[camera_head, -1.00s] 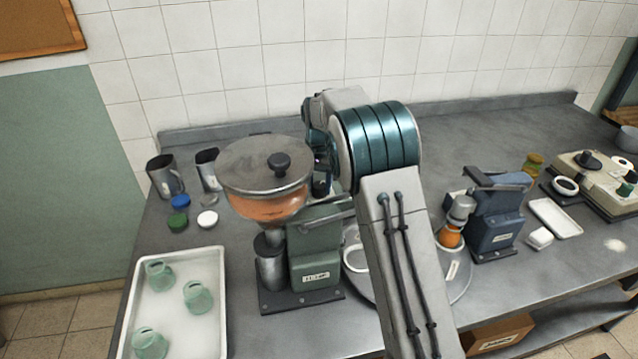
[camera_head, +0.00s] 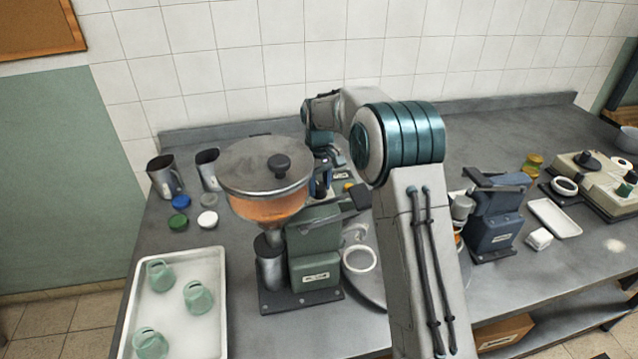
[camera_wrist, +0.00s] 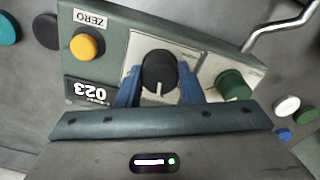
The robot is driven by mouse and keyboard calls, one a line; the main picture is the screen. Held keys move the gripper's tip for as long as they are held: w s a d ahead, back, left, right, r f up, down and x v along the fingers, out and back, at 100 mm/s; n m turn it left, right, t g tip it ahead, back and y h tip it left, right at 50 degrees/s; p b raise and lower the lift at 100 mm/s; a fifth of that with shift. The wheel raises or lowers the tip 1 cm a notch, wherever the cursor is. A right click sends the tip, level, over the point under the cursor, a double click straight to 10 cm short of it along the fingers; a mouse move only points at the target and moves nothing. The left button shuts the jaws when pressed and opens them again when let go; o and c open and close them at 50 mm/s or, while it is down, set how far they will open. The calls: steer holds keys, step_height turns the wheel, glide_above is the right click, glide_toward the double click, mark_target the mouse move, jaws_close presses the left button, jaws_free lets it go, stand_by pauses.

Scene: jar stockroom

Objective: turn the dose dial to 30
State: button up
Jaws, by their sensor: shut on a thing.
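The dose dial (camera_wrist: 158,70) is a round black knob with a white pointer line, on a pale plate of a green machine panel. My gripper (camera_wrist: 160,84) has its two blue fingers shut on either side of the dial. The pointer points toward the bottom of the wrist view. The counter display (camera_wrist: 91,92) on the panel shows upside down and appears to read 023. In the head view, the green dosing machine (camera_head: 314,262) carries a hopper (camera_head: 266,205) of orange contents. There my gripper is behind the hopper, with its hold mostly hidden.
Beside the dial are a yellow button (camera_wrist: 88,45) under a ZERO label and a green knob (camera_wrist: 234,84). A white tray (camera_head: 217,310) with several green jars stands left. Coloured lids (camera_head: 181,201) and metal cups lie behind it. A blue-grey machine (camera_head: 492,225) stands right.

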mark_target(319, 185)
steer(key=shift+n, duration=0.7)
steer(key=o, duration=1)
step_height(319, 185, up, 14)
steer(key=shift+f, duration=0.1)
step_height(319, 185, down, 14)
steer(key=shift+r, duration=0.1)
stand_by(0.5)
